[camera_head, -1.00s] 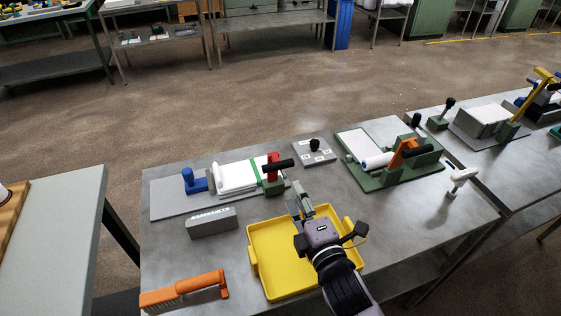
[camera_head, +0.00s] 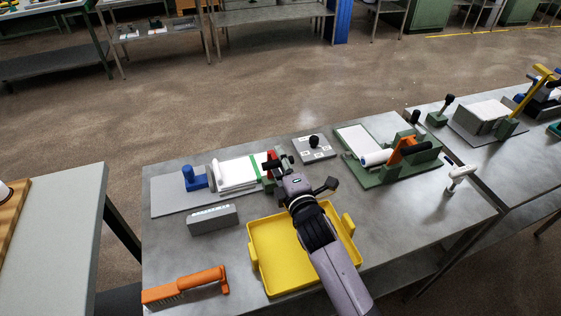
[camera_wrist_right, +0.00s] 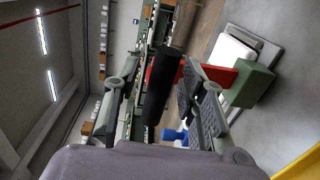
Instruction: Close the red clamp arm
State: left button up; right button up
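The red clamp arm (camera_head: 271,158) stands raised on its green base (camera_head: 268,184) at the right end of the grey plate with the white stack (camera_head: 236,174). Its black handle sticks out to the right. In the right wrist view, the black handle (camera_wrist_right: 163,85) lies between my right gripper's fingers, with the red arm (camera_wrist_right: 218,75) and green base (camera_wrist_right: 250,84) behind the right finger. My right gripper (camera_head: 280,165) is at the handle, its fingers apart around it. A gap shows beside the left finger. My left gripper is not in view.
A yellow tray (camera_head: 254,262) lies under my right arm. A grey block (camera_head: 213,220) and an orange-handled brush (camera_head: 188,286) are to the left. A small grey plate with a black knob (camera_head: 314,142) and a green fixture (camera_head: 372,182) stand to the right.

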jog(key=shift+f, duration=0.1)
grip_shut()
jog(key=shift+f, duration=0.1)
dwell(0.5)
